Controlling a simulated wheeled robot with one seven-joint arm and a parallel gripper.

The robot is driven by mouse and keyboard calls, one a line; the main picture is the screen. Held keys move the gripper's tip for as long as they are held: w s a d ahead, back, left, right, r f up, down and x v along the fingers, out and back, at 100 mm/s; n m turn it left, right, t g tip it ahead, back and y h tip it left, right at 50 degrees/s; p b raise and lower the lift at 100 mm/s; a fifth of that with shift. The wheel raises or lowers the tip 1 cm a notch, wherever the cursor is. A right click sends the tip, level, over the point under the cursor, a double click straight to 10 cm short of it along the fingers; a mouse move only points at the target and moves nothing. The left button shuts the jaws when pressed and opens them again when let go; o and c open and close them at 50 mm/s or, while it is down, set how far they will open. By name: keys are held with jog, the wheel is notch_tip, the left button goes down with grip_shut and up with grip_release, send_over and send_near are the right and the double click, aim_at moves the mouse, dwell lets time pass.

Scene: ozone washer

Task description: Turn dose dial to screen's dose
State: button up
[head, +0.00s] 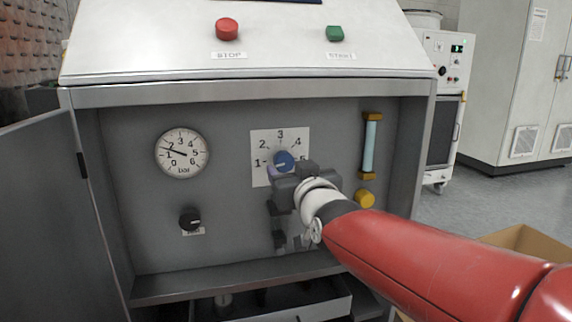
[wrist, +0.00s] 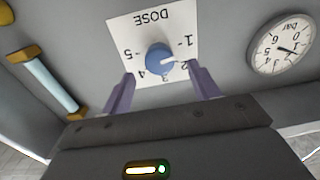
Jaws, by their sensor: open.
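The blue dose dial (head: 284,160) sits on a white plate marked 1 to 5; it also shows in the wrist view (wrist: 159,56). Its white pointer lies on the side of the low numbers, near 1 and 2; the exact reading is unclear. My gripper (head: 280,172) is at the plate's lower part, in front of the panel. In the wrist view my gripper (wrist: 160,76) is open, one purple finger to each side of the dial, with gaps and nothing held. Only the bottom edge of a dark screen (head: 258,2) shows at the top; its dose cannot be read.
A pressure gauge (head: 182,153) and a black knob (head: 190,219) are to the left. A yellow-capped tube (head: 371,146) and a yellow knob (head: 365,197) are to the right. Red (head: 227,29) and green (head: 334,33) buttons sit above. Cabinet walls and an open door (head: 45,215) frame the recess.

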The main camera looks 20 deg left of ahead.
aim_at(286, 164)
jog(key=x, duration=0.5)
jog(key=c, duration=1)
jog(key=shift+o, duration=0.2)
jog(key=shift+f, duration=0.1)
